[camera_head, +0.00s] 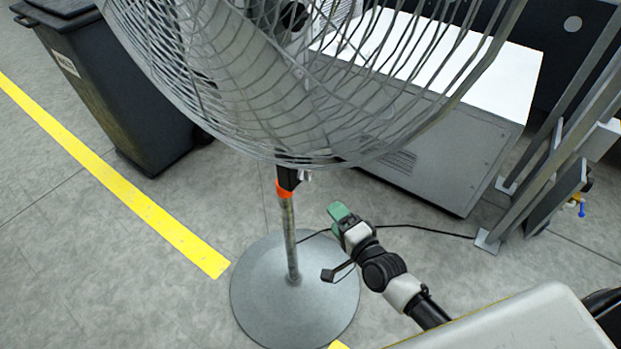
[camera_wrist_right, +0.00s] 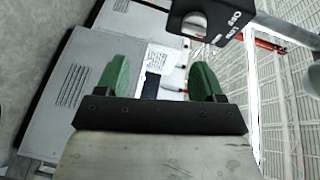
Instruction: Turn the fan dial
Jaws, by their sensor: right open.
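The large grey fan (camera_head: 280,90) stands on a pole with a round base (camera_head: 262,295) in the head view. In the right wrist view, the fan's black control box (camera_wrist_right: 212,18) with a pale round dial (camera_wrist_right: 195,22) and white lettering shows at the top. My right gripper (camera_head: 340,212) is to the right of the pole in the head view, below the fan cage. In the right wrist view its green fingers (camera_wrist_right: 163,82) are apart with nothing between them. The dial is beyond the fingertips and apart from them. My left gripper is not seen.
A dark bin (camera_head: 115,90) stands at the left beside a yellow floor line (camera_head: 130,190). A grey cabinet (camera_head: 440,150) with a white top is behind the fan. Metal posts (camera_head: 550,150) stand at the right. A black cable (camera_head: 430,229) crosses the floor.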

